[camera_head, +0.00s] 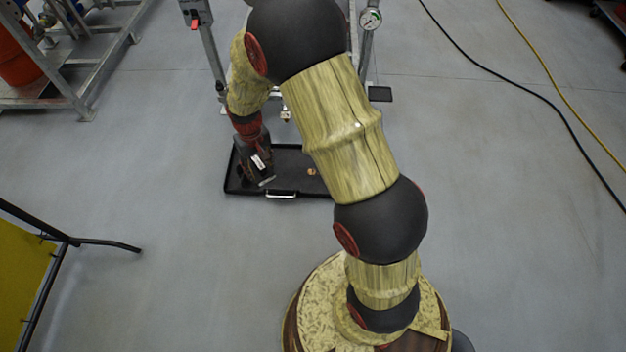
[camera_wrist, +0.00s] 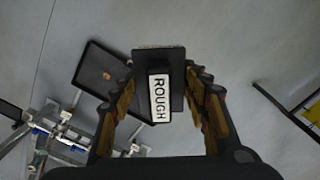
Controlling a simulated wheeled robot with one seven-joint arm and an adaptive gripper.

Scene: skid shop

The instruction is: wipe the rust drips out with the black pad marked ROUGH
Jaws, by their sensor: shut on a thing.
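My gripper (camera_head: 264,173) is shut on the black pad (camera_wrist: 176,82), whose white label reads ROUGH in the wrist view. The pad sits between both fingers (camera_wrist: 160,85). In the head view my gripper is over the left part of a shallow black tray (camera_head: 288,160) on the floor. An orange-brown rust drip (camera_head: 312,171) lies on the tray floor, right of my gripper. The wrist view also shows the tray (camera_wrist: 92,62) and the drip (camera_wrist: 106,75), left of the pad. My arm hides the tray's right end, and the pad hides part of it in the wrist view.
A metal stand (camera_head: 212,55) with a gauge (camera_head: 370,19) rises behind the tray. A metal skid frame (camera_head: 75,80) is at upper left, a yellow panel (camera_head: 25,275) at lower left. A black hose (camera_head: 500,83) and a yellow hose (camera_head: 545,68) cross open floor at right.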

